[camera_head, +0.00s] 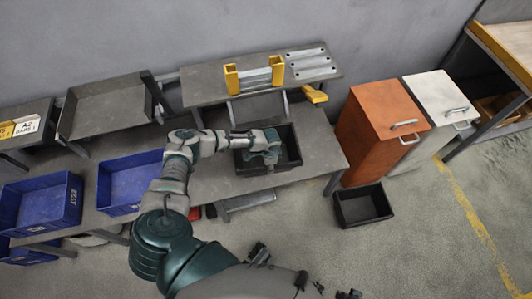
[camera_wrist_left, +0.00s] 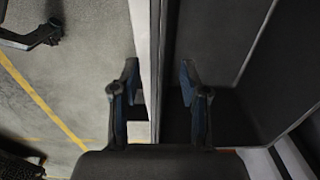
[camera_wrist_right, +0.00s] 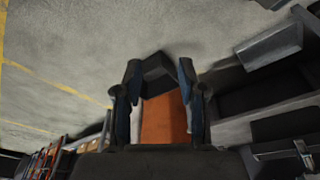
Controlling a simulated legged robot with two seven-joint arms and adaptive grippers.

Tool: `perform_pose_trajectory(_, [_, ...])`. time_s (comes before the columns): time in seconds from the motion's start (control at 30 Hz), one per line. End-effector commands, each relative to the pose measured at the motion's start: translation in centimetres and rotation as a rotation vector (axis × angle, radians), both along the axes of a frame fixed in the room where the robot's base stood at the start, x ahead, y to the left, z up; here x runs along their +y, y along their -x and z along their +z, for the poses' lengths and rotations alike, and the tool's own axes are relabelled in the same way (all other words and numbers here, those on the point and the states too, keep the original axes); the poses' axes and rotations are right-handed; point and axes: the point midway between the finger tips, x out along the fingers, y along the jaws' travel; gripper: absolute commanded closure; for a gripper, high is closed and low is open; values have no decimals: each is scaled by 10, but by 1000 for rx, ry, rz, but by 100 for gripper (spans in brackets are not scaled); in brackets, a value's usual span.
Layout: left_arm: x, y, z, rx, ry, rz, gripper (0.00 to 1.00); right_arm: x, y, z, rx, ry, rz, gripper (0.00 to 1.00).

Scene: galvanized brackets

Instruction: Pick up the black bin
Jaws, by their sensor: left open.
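A black bin (camera_head: 291,148) stands on the grey workbench, open side up. My left gripper (camera_head: 270,157) is over the bin's near part. In the left wrist view my left gripper (camera_wrist_left: 157,75) is open, with one finger on each side of the bin wall (camera_wrist_left: 167,60); a gap shows beside each finger, and the dark interior lies to the right. The arm hides part of the bin in the head view. A second black bin (camera_head: 363,207) sits on the floor; it also appears in the right wrist view (camera_wrist_right: 157,72). My right gripper (camera_wrist_right: 158,85) is open and empty, away from both bins.
Blue bins (camera_head: 40,204) and (camera_head: 128,181) are at the left. A raised shelf (camera_head: 205,84) with yellow and galvanized brackets (camera_head: 255,78) stands behind the bench bin. An orange cabinet (camera_head: 375,125) and a white cabinet (camera_head: 440,100) stand to the right. Floor in front is mostly clear.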

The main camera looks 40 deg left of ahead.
Motion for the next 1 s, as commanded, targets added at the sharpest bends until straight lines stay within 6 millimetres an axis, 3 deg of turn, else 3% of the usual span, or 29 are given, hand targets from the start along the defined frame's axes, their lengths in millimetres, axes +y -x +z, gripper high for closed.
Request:
perform_pose_trajectory(0.03, [0, 0, 1, -1, -1, 0, 55, 0, 0, 0, 0, 0, 0, 60])
perform_pose_trajectory(0.2, [0, 0, 1, 0, 0, 0, 98, 0, -1, -1, 2, 1, 0, 60])
perform_pose_trajectory(0.23, [0, 0, 0, 0, 0, 0, 100, 0, -1, -1, 1, 1, 0, 60])
perform_pose_trajectory(0.83, [1, -1, 10, -4, 1, 1, 100, 0, -3, 0, -7, 0, 0, 60])
perform_pose_trajectory(1.0, [0, -2, 30, -6, 1, -1, 100, 2, -2, -22, 4, -1, 3, 60])
